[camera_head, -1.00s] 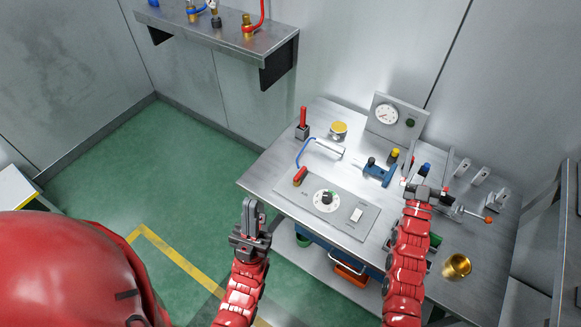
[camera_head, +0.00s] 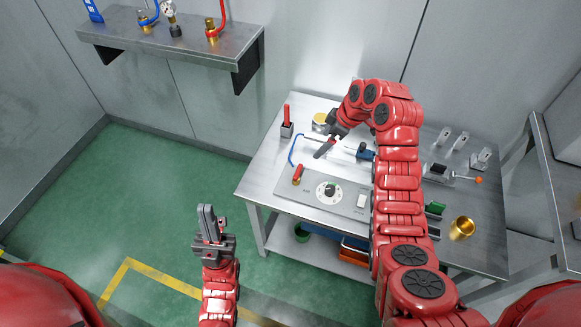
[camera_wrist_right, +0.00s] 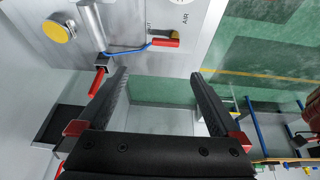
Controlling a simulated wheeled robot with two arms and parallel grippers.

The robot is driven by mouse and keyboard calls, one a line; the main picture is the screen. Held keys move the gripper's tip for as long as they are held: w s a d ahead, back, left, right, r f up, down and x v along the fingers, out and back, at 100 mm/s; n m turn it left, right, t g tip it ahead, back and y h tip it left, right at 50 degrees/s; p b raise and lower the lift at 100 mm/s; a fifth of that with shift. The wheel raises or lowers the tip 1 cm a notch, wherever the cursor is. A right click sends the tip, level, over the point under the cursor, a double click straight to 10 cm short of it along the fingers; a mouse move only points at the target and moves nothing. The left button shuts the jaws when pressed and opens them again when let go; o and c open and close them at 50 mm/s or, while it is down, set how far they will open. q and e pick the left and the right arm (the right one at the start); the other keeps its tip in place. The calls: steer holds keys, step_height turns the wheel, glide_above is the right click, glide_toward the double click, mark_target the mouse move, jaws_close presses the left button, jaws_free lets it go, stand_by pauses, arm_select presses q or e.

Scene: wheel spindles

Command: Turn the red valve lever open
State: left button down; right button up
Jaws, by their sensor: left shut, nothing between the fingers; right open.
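The red valve lever (camera_head: 297,173) sits on a brass fitting at the left end of the bench's grey panel (camera_head: 345,199). In the right wrist view the red lever (camera_wrist_right: 165,43) lies beyond and above the fingertips, beside the letters AIR, with a blue hose running to it. My right gripper (camera_head: 327,147) is over the back of the bench, behind the lever and apart from it. In its wrist view the right gripper (camera_wrist_right: 158,78) is open, with nothing between the fingers. My left gripper (camera_head: 207,212) is shut and empty, pointing up in front of the bench's left side.
A red-handled tool stands in a small block (camera_head: 286,130) at the bench's back left, near a yellow-topped can (camera_head: 321,121). A brass cup (camera_head: 461,228) stands at the right. A wall shelf (camera_head: 180,42) holds brass fittings. Green floor (camera_head: 160,190) is open to the left.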

steer(key=b, duration=0.2)
glide_toward(299, 171)
steer(key=p+x, duration=0.2)
steer(key=x, duration=0.3)
steer(key=shift+w+a+f, duration=0.15)
steer(key=shift+w+f, duration=0.05)
steer(key=shift+w, duration=0.05)
steer(key=shift+x, duration=1.3)
steer(key=shift+s, duration=0.1)
steer(key=c, duration=1.2)
steer(key=shift+o, duration=0.2)
